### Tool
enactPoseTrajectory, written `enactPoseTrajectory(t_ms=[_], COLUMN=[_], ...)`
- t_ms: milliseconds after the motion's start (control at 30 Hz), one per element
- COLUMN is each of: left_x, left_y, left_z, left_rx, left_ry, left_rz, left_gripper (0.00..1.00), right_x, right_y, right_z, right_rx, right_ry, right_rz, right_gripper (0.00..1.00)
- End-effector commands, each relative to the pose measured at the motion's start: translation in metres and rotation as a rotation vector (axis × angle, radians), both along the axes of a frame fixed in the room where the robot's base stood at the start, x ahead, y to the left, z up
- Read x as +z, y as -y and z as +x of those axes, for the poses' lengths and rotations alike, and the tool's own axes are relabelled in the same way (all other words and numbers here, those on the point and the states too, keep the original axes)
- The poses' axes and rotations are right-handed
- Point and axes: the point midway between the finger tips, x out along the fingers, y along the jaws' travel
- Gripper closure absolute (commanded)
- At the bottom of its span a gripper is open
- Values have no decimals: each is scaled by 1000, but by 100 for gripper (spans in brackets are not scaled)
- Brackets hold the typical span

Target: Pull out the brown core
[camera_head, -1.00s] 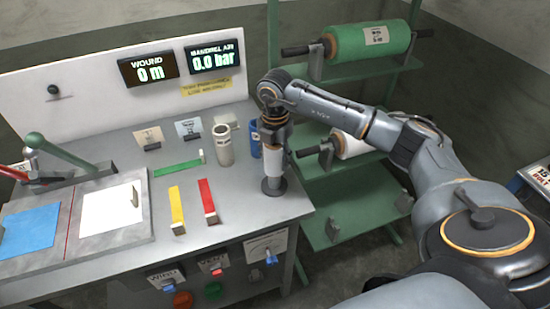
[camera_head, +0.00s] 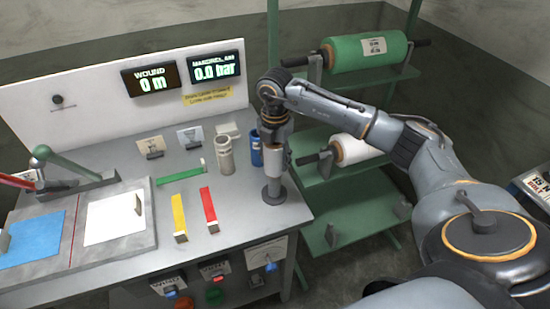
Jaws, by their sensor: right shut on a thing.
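My right gripper (camera_head: 275,134) points down over the grey mandrel post (camera_head: 274,190) near the right end of the bench. It is shut on a pale, brownish upright cylinder, seemingly the brown core (camera_head: 272,157). The gripper covers the core's upper part. The core stands in line over the mandrel; I cannot tell whether its lower end is clear of it. My left gripper is out of view.
A beige-grey cylinder (camera_head: 225,154) and a blue one (camera_head: 256,149) stand just left of the gripper. Yellow (camera_head: 178,214) and red (camera_head: 208,206) strips lie left of the mandrel. A green shelf (camera_head: 355,210) with green (camera_head: 368,51) and white rolls (camera_head: 355,149) stands right.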

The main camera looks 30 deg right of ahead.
Motion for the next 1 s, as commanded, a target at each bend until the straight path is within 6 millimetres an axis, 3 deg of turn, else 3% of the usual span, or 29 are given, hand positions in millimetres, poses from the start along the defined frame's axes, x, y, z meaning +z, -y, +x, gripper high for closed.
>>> enactPoseTrajectory(t_ms=[600,1000], left_x=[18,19], left_y=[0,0], left_z=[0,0], left_rx=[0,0], left_ry=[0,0], left_rz=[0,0], left_gripper=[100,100], right_x=[26,28], right_y=[0,0], right_z=[0,0], right_rx=[0,0], right_ry=[0,0], right_rz=[0,0], right_gripper=[83,83])
